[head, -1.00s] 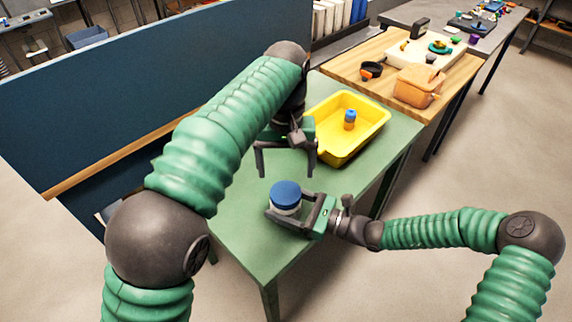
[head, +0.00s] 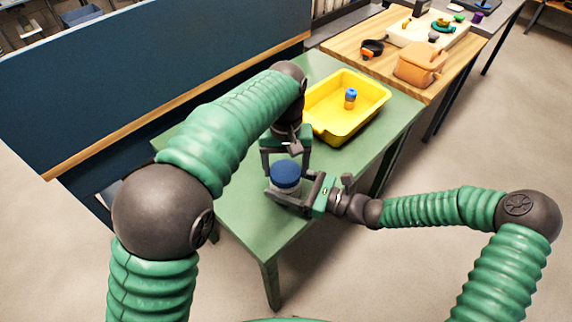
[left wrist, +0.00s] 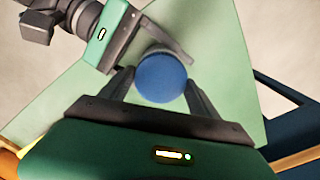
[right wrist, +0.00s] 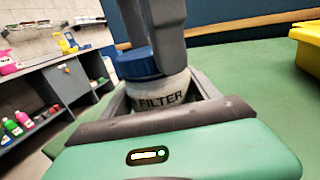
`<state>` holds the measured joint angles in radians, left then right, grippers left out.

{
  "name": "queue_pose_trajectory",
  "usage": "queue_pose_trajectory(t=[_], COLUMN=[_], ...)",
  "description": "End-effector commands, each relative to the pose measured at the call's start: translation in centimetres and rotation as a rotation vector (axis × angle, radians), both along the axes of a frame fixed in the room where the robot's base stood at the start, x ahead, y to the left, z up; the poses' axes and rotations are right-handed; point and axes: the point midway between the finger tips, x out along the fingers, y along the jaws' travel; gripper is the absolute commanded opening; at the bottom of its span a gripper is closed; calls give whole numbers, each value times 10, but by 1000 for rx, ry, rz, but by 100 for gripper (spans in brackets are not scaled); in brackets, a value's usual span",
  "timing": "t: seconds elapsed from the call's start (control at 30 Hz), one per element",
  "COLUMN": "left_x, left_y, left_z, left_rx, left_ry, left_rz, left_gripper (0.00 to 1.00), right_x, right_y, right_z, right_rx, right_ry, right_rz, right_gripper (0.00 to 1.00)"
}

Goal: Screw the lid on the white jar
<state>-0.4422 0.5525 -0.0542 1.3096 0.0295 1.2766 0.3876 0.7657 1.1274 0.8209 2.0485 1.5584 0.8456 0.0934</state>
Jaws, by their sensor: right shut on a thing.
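The white jar (right wrist: 160,92), marked "FILTER", stands upright on the green table (head: 250,225). The blue lid (head: 286,173) sits on top of the jar; how tightly it is seated cannot be told. It also shows in the left wrist view (left wrist: 161,77) and the right wrist view (right wrist: 138,63). My right gripper (head: 289,195) is shut on the jar's body from the right. My left gripper (head: 286,164) is over the jar from behind, pointing down, its open fingers on either side of the lid. The left wrist view shows the lid between these fingers, with no clear grip.
A yellow tray (head: 322,128) holding a small blue-capped orange bottle (head: 350,98) stands behind on the green table. A wooden table (head: 385,70) with an orange container (head: 420,64) adjoins it. A dark blue partition (head: 150,75) runs along the left. The front of the green table is clear.

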Motion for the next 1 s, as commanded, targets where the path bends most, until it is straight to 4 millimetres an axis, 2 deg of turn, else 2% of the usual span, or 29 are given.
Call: queue_pose_trajectory(t=[0.03,0.37,0.57,0.6,0.77,1.0], left_x=[0,0,0,0,0,0], left_y=[0,-1,-1,-1,-1,0], left_z=[0,0,0,0,0,0], left_rx=[0,-1,-2,-2,-1,-1], left_ry=[0,0,0,0,0,0], left_rz=[0,-1,-14,-14,-14,-13], left_gripper=[63,20,20,72,93,94], right_x=[0,0,0,0,0,0], right_y=[0,0,0,0,0,0], right_z=[0,0,0,0,0,0], right_rx=[1,0,0,0,0,0], right_ry=[0,0,0,0,0,0], right_rz=[0,1,1,1,1,0], right_gripper=[0,0,0,0,0,0])
